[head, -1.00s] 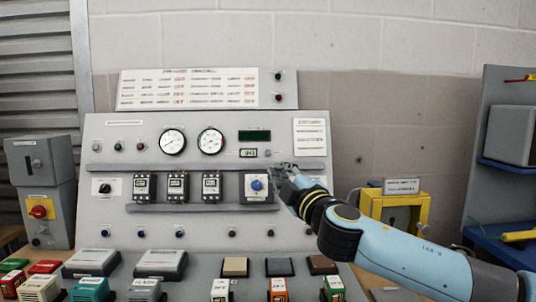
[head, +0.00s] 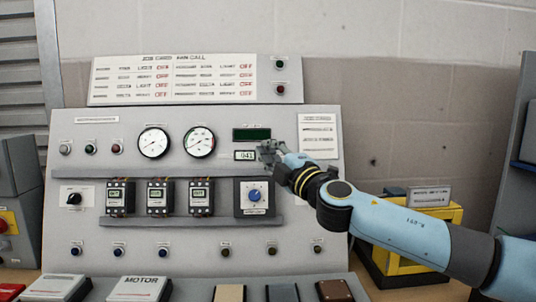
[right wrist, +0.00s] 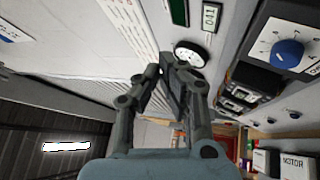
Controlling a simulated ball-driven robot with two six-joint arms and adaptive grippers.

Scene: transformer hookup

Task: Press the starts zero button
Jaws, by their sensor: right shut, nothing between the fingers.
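The small counter display (head: 245,155) reads about 041 on the grey panel, under a dark green display (head: 252,134). It also shows in the right wrist view (right wrist: 210,17). A small round button beside the counter showed earlier; that spot is now hidden behind my right gripper (head: 266,149). The gripper is shut and empty, its tips just right of the counter, at or close to the panel face. I cannot tell whether it touches. The fingers also show in the right wrist view (right wrist: 166,66). My left gripper is not in view.
Below are a blue knob (head: 254,196) and breaker-like modules (head: 160,198) on a ledge. Two round gauges (head: 154,142) sit left. Red and green buttons (head: 280,90) are on the upper board. A yellow box (head: 405,262) stands right, behind my arm.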

